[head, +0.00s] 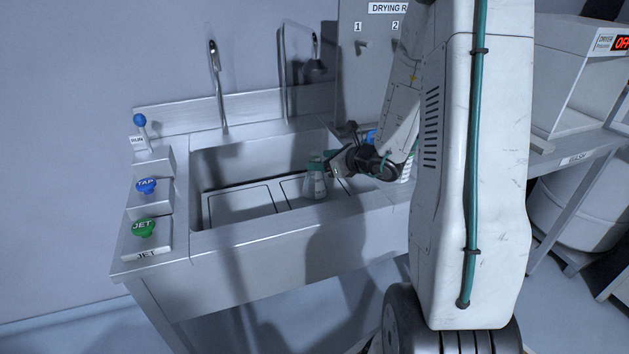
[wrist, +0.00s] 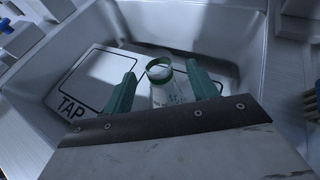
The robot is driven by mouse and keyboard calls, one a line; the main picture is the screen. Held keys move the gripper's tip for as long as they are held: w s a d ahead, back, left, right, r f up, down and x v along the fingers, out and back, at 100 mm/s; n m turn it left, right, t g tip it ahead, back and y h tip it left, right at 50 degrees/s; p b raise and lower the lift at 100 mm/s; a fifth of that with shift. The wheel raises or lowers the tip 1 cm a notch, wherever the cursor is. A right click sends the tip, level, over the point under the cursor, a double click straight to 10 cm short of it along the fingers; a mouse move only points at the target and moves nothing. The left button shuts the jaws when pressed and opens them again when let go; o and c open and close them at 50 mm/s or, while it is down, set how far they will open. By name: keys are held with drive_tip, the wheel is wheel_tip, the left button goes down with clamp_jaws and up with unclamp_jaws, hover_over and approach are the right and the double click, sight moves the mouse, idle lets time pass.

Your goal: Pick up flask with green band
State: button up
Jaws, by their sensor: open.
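The flask with the green band (head: 314,185) stands upright in the sink basin, in the right part, in the head view. It is clear glass with a green band around its neck, and it also shows in the wrist view (wrist: 163,88). My gripper (head: 318,164) is at the flask's upper part. In the wrist view my gripper (wrist: 160,88) is open, with one green finger on each side of the flask. I cannot tell whether either finger touches the glass. The flask's lower part is partly hidden by my gripper in the wrist view.
The steel sink (head: 220,240) has raised walls around the flask. Its floor has outlined areas, one marked TAP (wrist: 70,106). A drying rack panel (head: 358,75) stands behind.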

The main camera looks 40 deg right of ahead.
sight(311, 159)
drive_tip(key=x, duration=0.5)
drive_tip(key=shift+s, duration=0.1)
clamp_jaws()
